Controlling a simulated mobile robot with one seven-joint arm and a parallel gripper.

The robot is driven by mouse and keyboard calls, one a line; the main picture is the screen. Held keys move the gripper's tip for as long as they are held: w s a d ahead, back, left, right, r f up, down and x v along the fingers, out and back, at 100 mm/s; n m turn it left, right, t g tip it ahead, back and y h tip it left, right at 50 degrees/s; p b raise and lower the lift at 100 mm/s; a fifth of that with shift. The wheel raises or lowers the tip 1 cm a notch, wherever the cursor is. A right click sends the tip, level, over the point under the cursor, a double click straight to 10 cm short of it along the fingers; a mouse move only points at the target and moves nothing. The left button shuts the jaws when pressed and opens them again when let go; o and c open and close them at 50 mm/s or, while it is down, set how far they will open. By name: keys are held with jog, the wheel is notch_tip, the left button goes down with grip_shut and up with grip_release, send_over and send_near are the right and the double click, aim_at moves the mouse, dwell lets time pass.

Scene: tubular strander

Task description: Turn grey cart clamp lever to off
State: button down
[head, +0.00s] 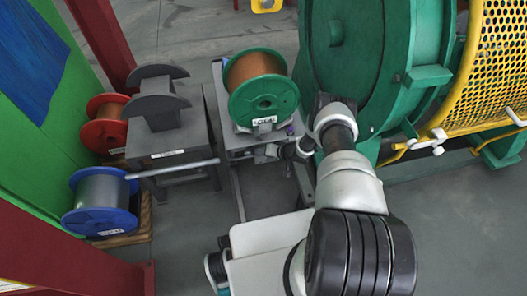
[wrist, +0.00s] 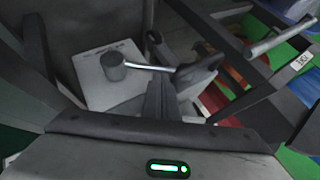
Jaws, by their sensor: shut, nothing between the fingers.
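The grey cart (head: 224,100) stands left of the green machine and carries a green-flanged spool (head: 263,92) of copper-coloured wire. In the wrist view, a lever (wrist: 145,67) has a round grey knob at its left end and a thin metal rod running right, in front of a pale plate (wrist: 92,88). My gripper (wrist: 163,95) is shut and empty, close to the rod's right end; I cannot tell whether they touch. The lever cannot be made out clearly there.
The big green machine drum (head: 375,50) and yellow mesh guard (head: 495,65) stand right of my arm. A dark stand (head: 175,135) with a protruding metal bar (head: 180,168) is left of the cart. Red and blue spools (head: 100,195) sit further left.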

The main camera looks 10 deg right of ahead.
jog(key=h+p, duration=0.1)
jog(key=a+n+h+p, duration=0.1)
jog(key=p, duration=0.1)
jog(key=shift+f+h, duration=0.3)
dwell(0.3)
